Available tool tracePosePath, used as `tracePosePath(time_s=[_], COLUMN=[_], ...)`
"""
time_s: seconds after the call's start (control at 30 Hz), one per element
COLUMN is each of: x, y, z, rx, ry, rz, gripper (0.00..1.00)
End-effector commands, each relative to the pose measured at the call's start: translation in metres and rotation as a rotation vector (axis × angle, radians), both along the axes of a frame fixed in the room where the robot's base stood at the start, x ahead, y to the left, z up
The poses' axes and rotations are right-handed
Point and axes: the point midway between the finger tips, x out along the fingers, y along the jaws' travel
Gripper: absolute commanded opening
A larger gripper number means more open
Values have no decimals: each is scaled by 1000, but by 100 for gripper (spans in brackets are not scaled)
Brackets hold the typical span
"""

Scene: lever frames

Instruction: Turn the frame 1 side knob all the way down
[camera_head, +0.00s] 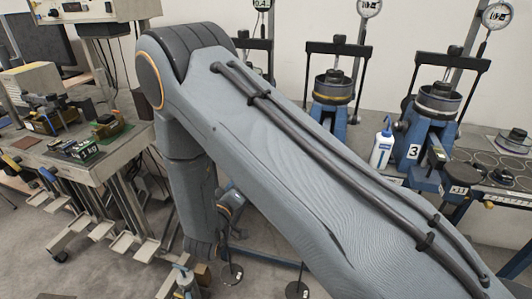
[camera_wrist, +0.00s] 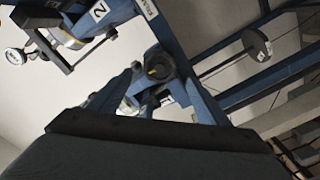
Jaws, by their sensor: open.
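In the wrist view a dark round knob (camera_wrist: 159,66) with a yellowish mark at its centre shows just beyond my gripper (camera_wrist: 161,76). My gripper is open, with one finger to each side of the knob in the picture; I cannot tell whether they touch it. The knob appears to be on a blue frame whose number I cannot read. In the head view my arm covers most of the leftmost lever frame; its dial (camera_head: 262,4) shows at the top. My gripper and the knob are hidden from the head view.
The frame marked 2 (camera_wrist: 98,11) is at the upper left of the wrist view. In the head view the middle frame (camera_head: 333,88) and frame 3 (camera_head: 412,150) stand right, with a white bottle (camera_head: 382,149) between. A cluttered bench (camera_head: 90,172) stands left.

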Motion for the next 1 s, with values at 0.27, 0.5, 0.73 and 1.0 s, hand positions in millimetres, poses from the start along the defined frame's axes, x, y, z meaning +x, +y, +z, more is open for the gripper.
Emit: tracePosePath(time_s=[0.27,0.5,0.73,1.0], x=[2,29,59,88], y=[6,-5,-16,-26], z=[-1,-2,-2,-1], rx=[-90,-87,-86,-87], ry=[33,31,31,32], rz=[11,8,7,10], gripper=[70,70,70,67])
